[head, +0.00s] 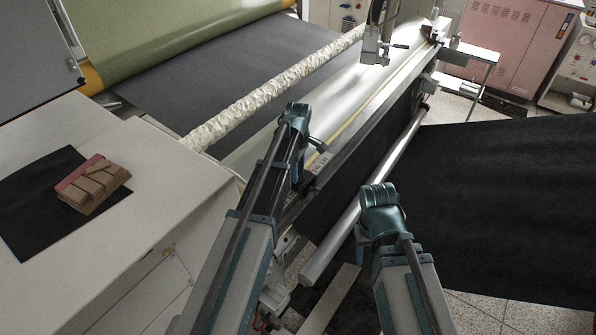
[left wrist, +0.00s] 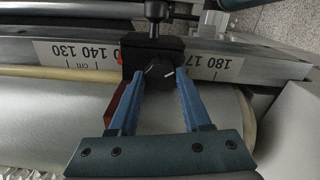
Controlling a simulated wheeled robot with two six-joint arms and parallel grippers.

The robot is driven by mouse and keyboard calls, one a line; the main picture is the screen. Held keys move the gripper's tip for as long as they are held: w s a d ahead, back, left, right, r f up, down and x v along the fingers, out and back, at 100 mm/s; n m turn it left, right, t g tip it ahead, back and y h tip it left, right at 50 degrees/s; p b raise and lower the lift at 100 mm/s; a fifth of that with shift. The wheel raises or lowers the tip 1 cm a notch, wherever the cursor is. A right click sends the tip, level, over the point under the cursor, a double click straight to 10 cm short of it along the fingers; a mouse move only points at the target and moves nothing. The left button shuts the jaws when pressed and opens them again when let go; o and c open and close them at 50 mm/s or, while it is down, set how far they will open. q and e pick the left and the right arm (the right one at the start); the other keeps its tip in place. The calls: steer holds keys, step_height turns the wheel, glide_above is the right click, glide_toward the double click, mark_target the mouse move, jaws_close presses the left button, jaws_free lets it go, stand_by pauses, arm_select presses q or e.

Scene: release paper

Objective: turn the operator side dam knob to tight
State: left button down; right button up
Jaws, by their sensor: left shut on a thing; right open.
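The operator side dam knob (left wrist: 160,72) is a round black knob with light marks on its face, on a black block (left wrist: 146,47) clamped on the ruler rail. In the left wrist view my left gripper (left wrist: 160,82) has its two blue fingers closed around the knob, one at each side. In the head view my left gripper (head: 295,175) is at the near end of the rail, and my own arm hides the knob there. My right gripper (head: 362,240) is open and hangs beside the grey roller; its fingertips are mostly hidden by my wrist.
The ruler scale (left wrist: 85,52) runs along the metal rail. A black ball-ended lever (left wrist: 156,10) rises from the block. A long grey roller (head: 350,215) lies between my arms. Black sheet material (head: 500,205) spreads to the right. Brown blocks (head: 93,185) lie on the left cabinet.

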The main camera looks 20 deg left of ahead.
arm_select(q)
steer(key=shift+n, duration=1.2)
steer(key=shift+c, duration=1.8)
jaws_free()
steer(key=shift+w, duration=0.1)
